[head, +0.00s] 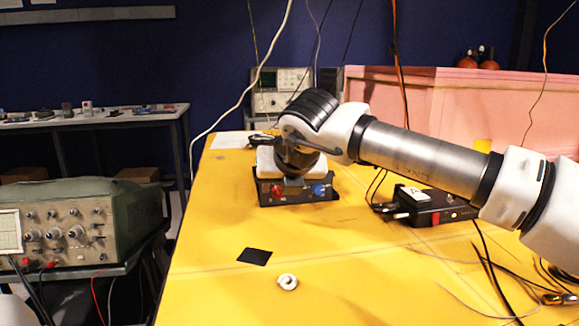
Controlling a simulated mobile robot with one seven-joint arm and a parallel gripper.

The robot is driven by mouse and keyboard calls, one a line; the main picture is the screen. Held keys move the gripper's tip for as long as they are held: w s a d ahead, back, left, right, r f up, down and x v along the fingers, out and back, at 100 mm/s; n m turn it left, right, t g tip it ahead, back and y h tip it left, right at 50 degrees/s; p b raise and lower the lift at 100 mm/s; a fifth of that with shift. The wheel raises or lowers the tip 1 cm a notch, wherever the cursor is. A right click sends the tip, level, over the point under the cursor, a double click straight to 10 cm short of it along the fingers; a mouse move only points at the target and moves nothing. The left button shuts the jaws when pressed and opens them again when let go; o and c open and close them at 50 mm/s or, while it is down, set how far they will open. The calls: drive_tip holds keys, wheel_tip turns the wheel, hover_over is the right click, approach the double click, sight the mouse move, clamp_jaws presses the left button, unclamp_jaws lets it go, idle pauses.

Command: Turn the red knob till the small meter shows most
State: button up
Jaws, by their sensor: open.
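A low black box (322,194) stands on the yellow table, with a red knob (276,190) at its front left and a blue knob (319,190) at its front right. My gripper (294,178) points down over the middle of this box, between the two knobs in the picture. It is open, and I see nothing held in it. Its fingertips are small and dark here, so I cannot tell whether they touch the box. A pale rounded shape (264,160) shows behind my gripper. I cannot make out a meter face or needle.
A second black box (437,208) with cables stands to the right. A black square (254,256) and a small white ring-like piece (287,282) lie in front. Loose wires lie at the right front. A green oscilloscope (75,228) stands at left, off the yellow table (345,270).

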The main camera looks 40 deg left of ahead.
drive_tip(key=v, duration=1.2)
drive_tip(key=shift+p, duration=0.3)
drive_tip(key=shift+d+f, duration=0.1)
drive_tip(key=shift+f, duration=0.05)
